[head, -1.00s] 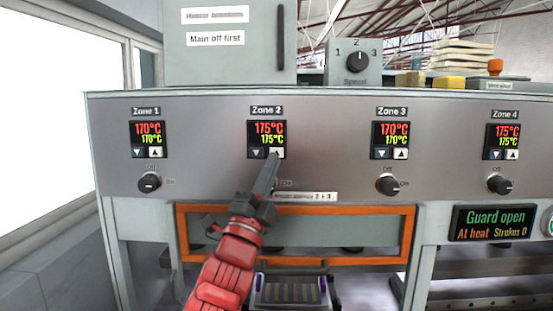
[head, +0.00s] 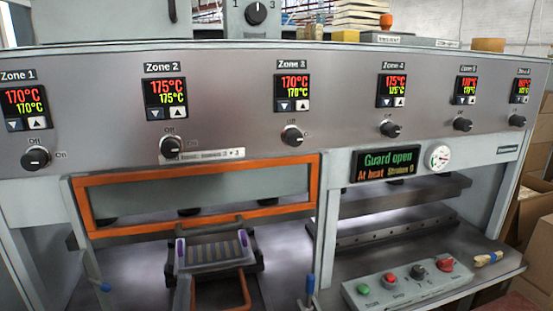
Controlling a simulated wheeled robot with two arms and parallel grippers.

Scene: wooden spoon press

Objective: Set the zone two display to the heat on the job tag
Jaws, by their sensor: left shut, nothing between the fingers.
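The Zone 2 display (head: 167,98) is on the upper left of the grey control panel. It reads 175°C in red over 175°C in green, with a down button (head: 156,114) and an up button (head: 178,113) below. Its label and the black knob (head: 172,145) under it are in clear view. I cannot make out a job tag in this view. Neither of my grippers shows clearly in the head view, and nothing covers the Zone 2 buttons.
Zone 1 (head: 25,108) and Zone 3 (head: 293,92) displays flank it, with more displays to the right. An orange-framed guard (head: 200,232) is below. A status screen (head: 388,163) reads "Guard open". A button box (head: 405,283) stands at lower right.

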